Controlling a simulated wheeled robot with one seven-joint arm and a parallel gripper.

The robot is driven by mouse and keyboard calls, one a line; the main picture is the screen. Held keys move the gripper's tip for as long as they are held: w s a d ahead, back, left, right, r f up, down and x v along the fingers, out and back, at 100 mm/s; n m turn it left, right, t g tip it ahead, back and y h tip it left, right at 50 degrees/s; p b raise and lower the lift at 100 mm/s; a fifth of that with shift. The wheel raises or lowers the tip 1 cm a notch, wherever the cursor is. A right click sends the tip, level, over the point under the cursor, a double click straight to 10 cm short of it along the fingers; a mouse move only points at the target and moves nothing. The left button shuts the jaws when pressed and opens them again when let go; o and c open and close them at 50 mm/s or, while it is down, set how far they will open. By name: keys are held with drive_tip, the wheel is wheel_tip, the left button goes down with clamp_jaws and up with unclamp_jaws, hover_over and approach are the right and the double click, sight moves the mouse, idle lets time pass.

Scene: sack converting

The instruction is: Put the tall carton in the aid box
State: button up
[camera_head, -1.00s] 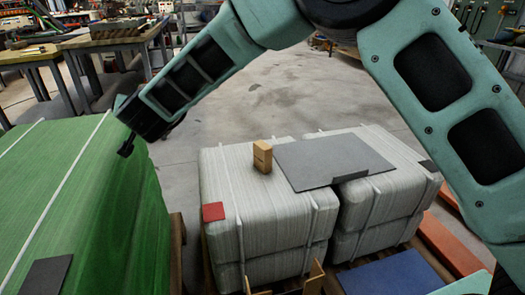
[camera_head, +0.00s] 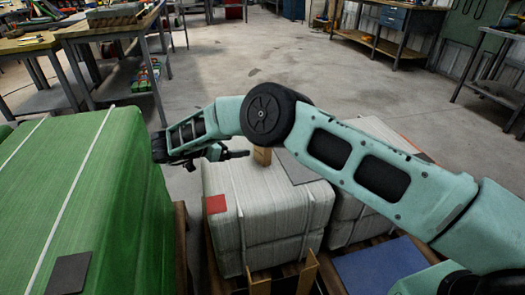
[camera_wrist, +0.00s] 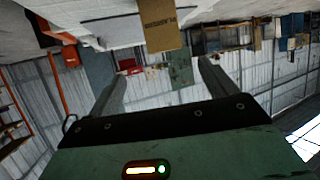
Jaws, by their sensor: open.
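The tall carton (camera_head: 262,156) is a small tan upright box standing on the white wrapped bale, partly hidden behind my arm. In the wrist view the carton (camera_wrist: 160,26) appears upside down at the top centre, with dark lettering on its face. My gripper (camera_head: 237,153) is just left of the carton in the head view, its fingers level and pointing towards it. In the wrist view my gripper (camera_wrist: 163,74) is open, and the carton shows beyond the gap between the fingers, not held. I cannot make out a box that is clearly the aid box.
A red square (camera_head: 216,204) marks the front left of the white bale (camera_head: 265,215). A grey sheet (camera_head: 297,168) lies partly behind my arm. The green stack (camera_head: 95,190) stands at left. Wooden uprights (camera_head: 285,278) and a blue panel (camera_head: 380,270) are in front.

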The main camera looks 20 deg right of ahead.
sight(262, 151)
drive_tip(key=shift+w+b+x, duration=0.2)
drive_tip(key=shift+b+x, duration=0.1)
drive_tip(key=shift+x, duration=3.05)
drive_tip(key=shift+w+b+x, duration=0.25)
drive_tip(key=shift+b+x, duration=0.05)
drive_tip(key=shift+x, duration=3.1)
drive_tip(key=shift+a+r, duration=0.15)
drive_tip(key=shift+r, duration=0.05)
drive_tip(key=c, duration=1.2)
drive_tip(key=shift+o, duration=0.2)
